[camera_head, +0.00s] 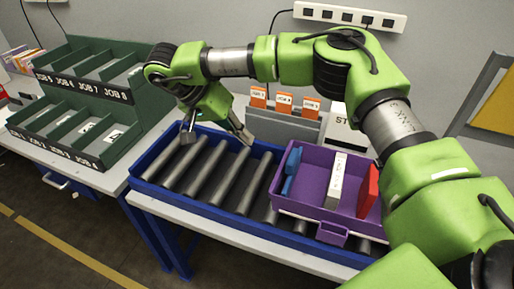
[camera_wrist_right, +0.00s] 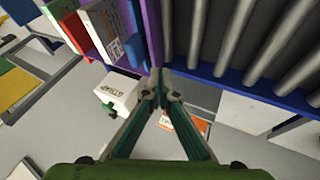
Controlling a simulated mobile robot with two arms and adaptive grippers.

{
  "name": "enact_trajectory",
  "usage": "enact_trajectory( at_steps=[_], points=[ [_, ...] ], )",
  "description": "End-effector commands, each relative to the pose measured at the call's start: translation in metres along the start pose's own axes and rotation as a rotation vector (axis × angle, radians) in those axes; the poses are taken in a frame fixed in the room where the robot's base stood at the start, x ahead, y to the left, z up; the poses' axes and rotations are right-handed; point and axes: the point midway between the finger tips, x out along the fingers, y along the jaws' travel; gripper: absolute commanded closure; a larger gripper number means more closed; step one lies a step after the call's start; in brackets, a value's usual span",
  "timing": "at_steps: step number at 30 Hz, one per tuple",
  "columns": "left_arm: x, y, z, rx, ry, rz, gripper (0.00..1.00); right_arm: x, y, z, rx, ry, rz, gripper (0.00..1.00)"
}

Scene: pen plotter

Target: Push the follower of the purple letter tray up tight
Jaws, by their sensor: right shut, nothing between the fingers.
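The purple letter tray (camera_head: 318,165) sits on the right part of the roller conveyor. Inside, from left to right, stand a blue upright piece (camera_head: 291,168) that looks like the follower, a white block (camera_head: 335,180) and a red block (camera_head: 368,192). Gaps show between them. In the right wrist view the purple tray wall (camera_wrist_right: 154,30), blue piece (camera_wrist_right: 133,35), white block (camera_wrist_right: 106,25) and red block (camera_wrist_right: 74,28) appear at the top left. My right gripper (camera_head: 246,137) is shut and empty, left of the tray above the rollers; its fingertips (camera_wrist_right: 158,84) meet. My left gripper is not in view.
Bare rollers (camera_head: 208,165) in a blue frame (camera_head: 147,158) lie left of the tray. A grey holder with orange cards (camera_head: 283,103) and a white box (camera_head: 345,122) stand behind. Green sorting racks (camera_head: 75,130) stand at left.

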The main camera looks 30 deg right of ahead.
Motion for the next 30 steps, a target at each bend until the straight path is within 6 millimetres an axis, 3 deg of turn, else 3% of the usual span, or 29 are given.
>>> enact_trajectory(
  at_steps=[3, 7, 21, 30],
  points=[
    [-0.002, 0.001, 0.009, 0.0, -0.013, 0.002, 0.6, -0.008, 0.003, -0.009, 0.045, 0.023, 0.028, 1.0],
    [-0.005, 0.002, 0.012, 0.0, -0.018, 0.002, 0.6, 0.001, 0.004, -0.011, 0.052, 0.025, 0.033, 1.0],
    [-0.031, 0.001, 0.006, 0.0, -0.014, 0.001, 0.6, 0.093, 0.008, -0.013, 0.048, 0.023, 0.033, 1.0],
    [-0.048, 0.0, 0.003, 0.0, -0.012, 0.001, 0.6, 0.106, 0.039, -0.012, 0.048, 0.024, 0.03, 1.0]
  ],
)
